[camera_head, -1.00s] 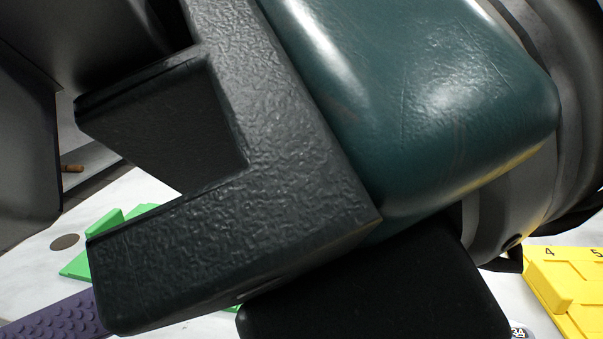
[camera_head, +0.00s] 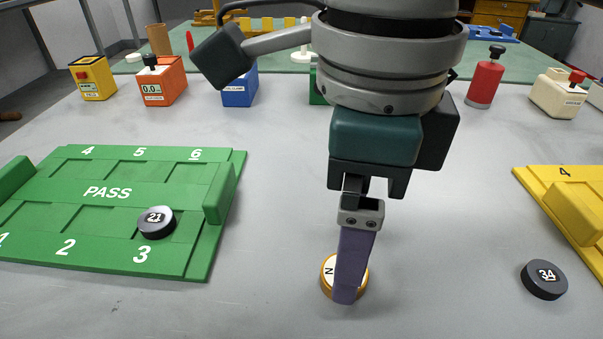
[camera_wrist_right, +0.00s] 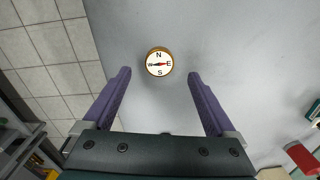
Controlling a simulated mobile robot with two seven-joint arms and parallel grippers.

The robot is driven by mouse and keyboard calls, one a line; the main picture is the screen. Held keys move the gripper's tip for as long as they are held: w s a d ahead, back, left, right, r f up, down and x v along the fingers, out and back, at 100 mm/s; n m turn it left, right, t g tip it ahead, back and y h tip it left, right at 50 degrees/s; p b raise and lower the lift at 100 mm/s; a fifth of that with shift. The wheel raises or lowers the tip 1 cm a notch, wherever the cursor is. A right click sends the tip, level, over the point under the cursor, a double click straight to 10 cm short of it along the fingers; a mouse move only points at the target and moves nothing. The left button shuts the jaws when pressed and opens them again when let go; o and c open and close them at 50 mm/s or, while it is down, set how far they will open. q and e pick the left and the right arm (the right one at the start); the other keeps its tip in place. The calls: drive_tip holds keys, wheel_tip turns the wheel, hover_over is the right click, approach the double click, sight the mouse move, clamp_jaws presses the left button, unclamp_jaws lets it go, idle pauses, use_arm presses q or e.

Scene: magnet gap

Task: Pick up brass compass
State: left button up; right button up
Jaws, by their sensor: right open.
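The brass compass (camera_head: 328,275) is a small round disc with a white dial and brass rim, lying flat on the grey table. My right gripper (camera_head: 346,298) points down over it, and a purple finger covers the middle of the compass in the head view. In the right wrist view the whole compass (camera_wrist_right: 159,62) shows, with its N, E, S, W letters and red needle. There the right gripper (camera_wrist_right: 160,73) is open and empty, with the compass between and slightly beyond the fingertips. My left gripper is not in view.
A black puck 34 (camera_head: 544,279) and a yellow tray (camera_head: 575,205) are at right. Boxes and a red cylinder (camera_head: 485,80) stand at the back. The table around the compass is clear.

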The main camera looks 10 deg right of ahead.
wheel_tip(320, 180, down, 5)
drive_tip(key=shift+s+d+r+b, duration=0.1)
drive_tip(key=shift+b, duration=0.3)
drive_tip(key=shift+c, duration=0.2)
clamp_jaws()
idle(0.3)
drive_tip(key=shift+r, duration=0.1)
